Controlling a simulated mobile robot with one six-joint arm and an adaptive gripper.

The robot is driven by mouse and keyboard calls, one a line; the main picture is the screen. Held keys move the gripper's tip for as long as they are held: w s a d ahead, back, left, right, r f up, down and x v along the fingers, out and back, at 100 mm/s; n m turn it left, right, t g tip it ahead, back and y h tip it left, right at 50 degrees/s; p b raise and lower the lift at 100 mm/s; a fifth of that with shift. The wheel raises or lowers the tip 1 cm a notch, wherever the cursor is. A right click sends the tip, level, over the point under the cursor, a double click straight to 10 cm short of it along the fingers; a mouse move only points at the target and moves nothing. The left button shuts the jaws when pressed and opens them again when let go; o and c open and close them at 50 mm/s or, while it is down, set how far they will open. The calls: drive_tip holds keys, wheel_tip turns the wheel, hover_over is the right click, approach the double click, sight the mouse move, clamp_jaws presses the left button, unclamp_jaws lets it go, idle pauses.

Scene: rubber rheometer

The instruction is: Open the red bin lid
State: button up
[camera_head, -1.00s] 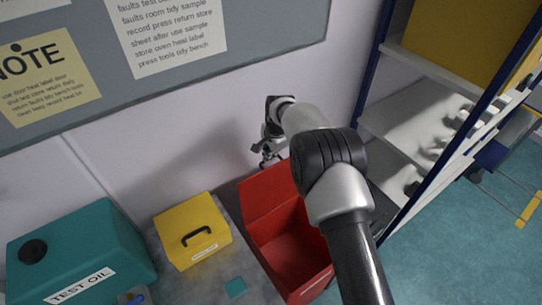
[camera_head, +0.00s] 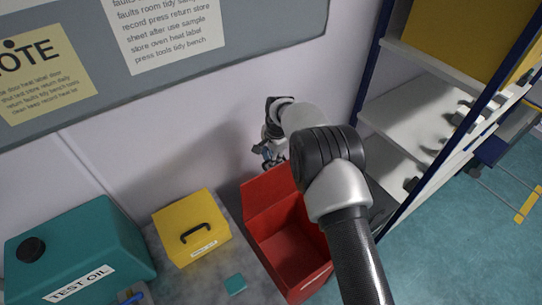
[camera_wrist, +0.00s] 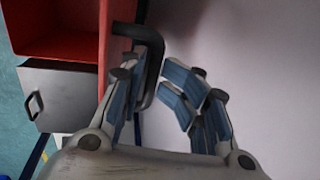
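The red bin (camera_head: 290,262) stands on the bench, and its inside shows from above. Its red lid (camera_head: 267,193) stands raised at the back, near the wall. In the wrist view the open red bin (camera_wrist: 50,40) is at the upper left, with the lid's edge (camera_wrist: 103,55) seen nearly side-on. A black handle (camera_wrist: 153,70) juts from the lid between my fingers. My gripper (camera_wrist: 160,92) is open around the handle; the left finger is close to it and a gap shows on the right. In the head view my gripper (camera_head: 268,152) is behind the lid, partly hidden.
A yellow box (camera_head: 190,225) with a black handle and a teal test oil container (camera_head: 80,250) stand left of the bin. A small teal square (camera_head: 235,284) lies between. A shelf rack (camera_head: 405,115) stands close on the right. The wall is just behind the lid.

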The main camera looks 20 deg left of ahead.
drive_tip(key=shift+a+r, duration=0.1)
wheel_tip(320, 180, up, 12)
drive_tip(key=s+d, duration=0.1)
drive_tip(key=d, duration=0.1)
drive_tip(key=shift+f, duration=0.2)
drive_tip(key=shift+s, duration=0.1)
